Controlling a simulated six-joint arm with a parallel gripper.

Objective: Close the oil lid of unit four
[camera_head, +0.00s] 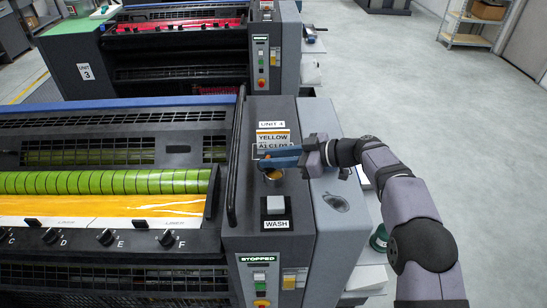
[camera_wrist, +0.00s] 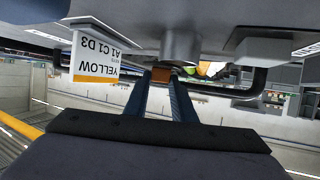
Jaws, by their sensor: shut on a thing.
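Unit four's console stands in the middle of the head view, with its "UNIT 4" plate (camera_head: 271,125) and yellow label (camera_head: 272,138) on top. The oil opening (camera_head: 272,175) shows an amber inside, just in front of my blue fingers. My gripper (camera_head: 262,159) reaches in from the right above the opening's far side. In the wrist view my gripper (camera_wrist: 161,80) is shut on a small orange-brown piece (camera_wrist: 160,77), which looks like the oil lid's tab. The lid's exact angle is hidden by the fingers. The grey filler neck (camera_wrist: 181,45) appears upside down in the wrist view.
A black handrail (camera_head: 236,160) runs along the console's left side. The wash button (camera_head: 275,204) is on the console nearer the camera. Green and yellow rollers (camera_head: 105,182) lie to the left. Unit three (camera_head: 85,72) stands behind. Grey floor is open to the right.

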